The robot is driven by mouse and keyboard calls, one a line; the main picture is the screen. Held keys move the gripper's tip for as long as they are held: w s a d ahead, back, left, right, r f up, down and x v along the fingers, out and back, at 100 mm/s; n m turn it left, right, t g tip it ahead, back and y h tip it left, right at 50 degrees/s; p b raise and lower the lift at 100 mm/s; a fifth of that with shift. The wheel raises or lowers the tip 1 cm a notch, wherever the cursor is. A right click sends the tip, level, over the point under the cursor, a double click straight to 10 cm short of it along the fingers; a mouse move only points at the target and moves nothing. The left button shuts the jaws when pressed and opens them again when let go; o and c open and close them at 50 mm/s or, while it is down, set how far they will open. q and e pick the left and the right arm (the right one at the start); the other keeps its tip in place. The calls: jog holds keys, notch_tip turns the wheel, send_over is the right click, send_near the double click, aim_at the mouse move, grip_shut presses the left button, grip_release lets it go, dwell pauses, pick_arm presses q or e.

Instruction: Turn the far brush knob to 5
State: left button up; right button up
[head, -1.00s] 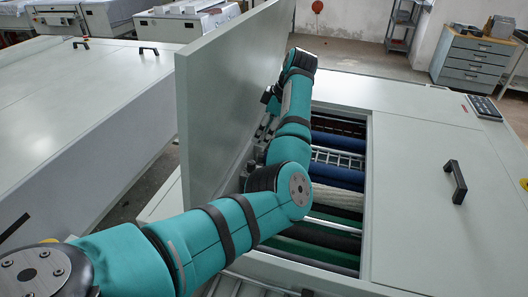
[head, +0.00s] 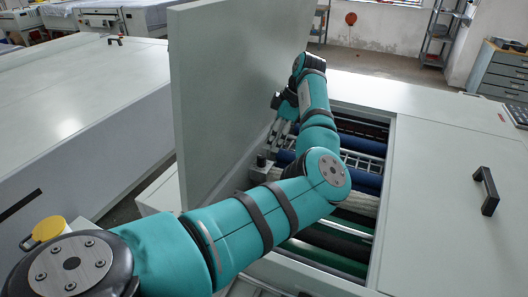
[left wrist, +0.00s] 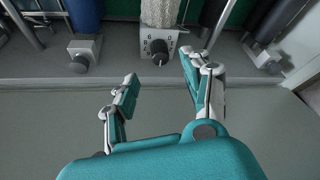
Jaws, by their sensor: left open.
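My left gripper (head: 274,134) reaches into the open machine, beside the raised lid. In the left wrist view my left gripper (left wrist: 158,80) is open and empty, its two fingers apart. A numbered dial block with a dark round knob (left wrist: 159,58) lies just beyond the fingertips, below a white textured roller (left wrist: 160,14). The knob lies roughly in line with the gap between the fingers, with no visible contact. I cannot tell which is the far brush knob. My right gripper is not in view.
The raised lid (head: 225,90) stands upright close left of my arm. Blue rollers (head: 362,180) and other rollers fill the opening. A closed cover with a black handle (head: 486,190) lies to the right. Inside, a metal ledge (left wrist: 200,82) runs below the knobs.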

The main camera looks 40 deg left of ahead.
aim_at(262, 156)
pick_arm(q)
jog(key=p+x, duration=0.1)
jog(key=x, duration=0.5)
jog(key=shift+s+a, duration=0.15)
jog(key=shift+s+a+f, duration=0.1)
jog(key=shift+f, duration=0.45)
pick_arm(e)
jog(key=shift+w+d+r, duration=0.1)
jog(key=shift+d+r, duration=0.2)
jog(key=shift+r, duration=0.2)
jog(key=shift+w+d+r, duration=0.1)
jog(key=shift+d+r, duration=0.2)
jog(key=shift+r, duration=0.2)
